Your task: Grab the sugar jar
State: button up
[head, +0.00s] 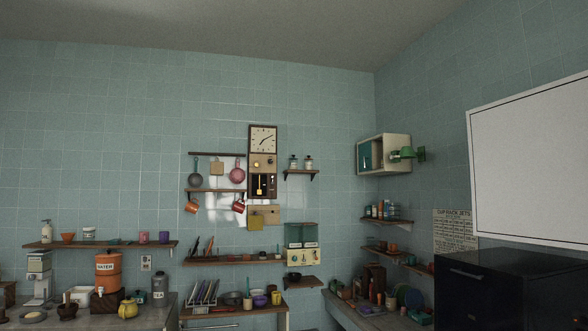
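I see several jars, but no label is clear enough for me to tell which is the sugar jar. Two small jars with dark lids, a left one (294,163) and a right one (309,163), stand on a small wall shelf right of the clock. A grey lidded canister (158,291) with a dark label stands on the left counter. A short white jar (89,233) stands on the long left shelf. My gripper is not in view.
The left counter (148,318) also holds an orange water dispenser (108,270) and a yellow teapot (128,309). A dish rack (202,292) stands right of it. A dark cabinet (500,290) fills the lower right, below a white board (530,160).

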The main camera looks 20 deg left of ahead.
aim_at(293, 162)
jog(key=i+j+u, duration=0.3)
jog(key=i+j, duration=0.15)
jog(key=i+j+u, duration=0.3)
jog(key=i, duration=0.4)
jog(key=i+j+u, duration=0.25)
jog(key=i, duration=0.35)
jog(key=i+u, duration=0.3)
jog(key=i, duration=2.45)
